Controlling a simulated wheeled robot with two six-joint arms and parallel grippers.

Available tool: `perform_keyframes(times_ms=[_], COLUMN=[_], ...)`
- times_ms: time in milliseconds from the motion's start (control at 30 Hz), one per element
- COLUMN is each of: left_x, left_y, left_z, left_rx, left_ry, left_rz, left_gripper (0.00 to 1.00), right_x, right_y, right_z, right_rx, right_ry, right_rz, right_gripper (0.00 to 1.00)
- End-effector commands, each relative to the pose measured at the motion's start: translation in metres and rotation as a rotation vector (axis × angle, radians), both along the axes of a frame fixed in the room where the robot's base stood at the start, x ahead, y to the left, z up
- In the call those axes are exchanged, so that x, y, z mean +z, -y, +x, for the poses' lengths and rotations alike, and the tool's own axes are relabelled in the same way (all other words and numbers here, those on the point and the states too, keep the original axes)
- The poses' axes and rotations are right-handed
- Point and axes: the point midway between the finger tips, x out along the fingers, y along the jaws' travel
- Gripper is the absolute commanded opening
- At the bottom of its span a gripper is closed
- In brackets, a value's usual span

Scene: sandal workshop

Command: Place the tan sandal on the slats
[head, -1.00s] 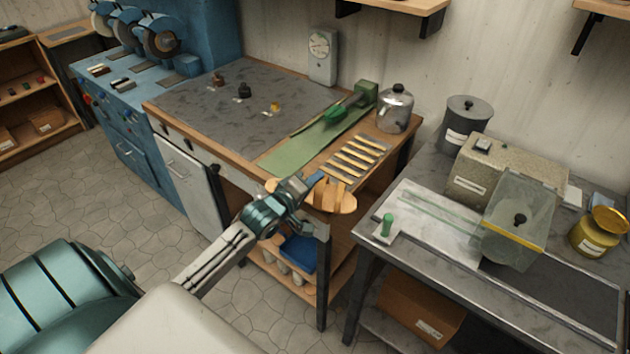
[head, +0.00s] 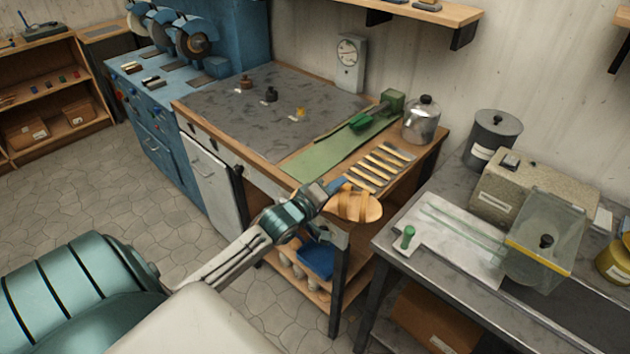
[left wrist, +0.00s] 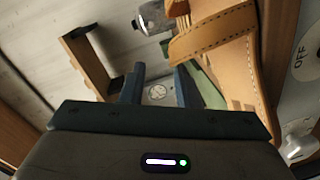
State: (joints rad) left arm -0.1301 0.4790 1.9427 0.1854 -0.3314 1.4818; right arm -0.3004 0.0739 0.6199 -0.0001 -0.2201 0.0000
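The tan sandal (head: 357,206) shows at the end of my left gripper (head: 336,187), over the front right corner of the workbench, its right end past the bench edge. The slats (head: 380,168) are a row of several pale bars on the bench, just behind the sandal, and look empty. My right gripper is not in view.
A green mat (head: 322,157) lies left of the slats. A metal pot (head: 422,121) stands behind them. A blue bin (head: 317,259) sits below the bench.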

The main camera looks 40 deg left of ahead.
Motion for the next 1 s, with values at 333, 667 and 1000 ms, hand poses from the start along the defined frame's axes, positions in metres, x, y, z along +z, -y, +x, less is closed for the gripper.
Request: perform_keyframes(times_ms=[333,667,1000], left_x=[0.004,0.008,0.012], left_y=[-0.004,-0.008,-0.008], left_z=[-0.059,-0.097,-0.111], left_rx=[-0.003,0.000,-0.002], left_ry=[-0.007,-0.008,-0.004], left_rz=[0.005,0.006,0.000], left_gripper=[0.29,0.29,0.29], right_x=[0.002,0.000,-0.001], right_y=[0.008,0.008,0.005], right_z=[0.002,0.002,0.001], right_rx=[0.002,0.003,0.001], right_ry=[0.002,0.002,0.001], right_rz=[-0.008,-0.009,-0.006], right_gripper=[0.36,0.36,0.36])
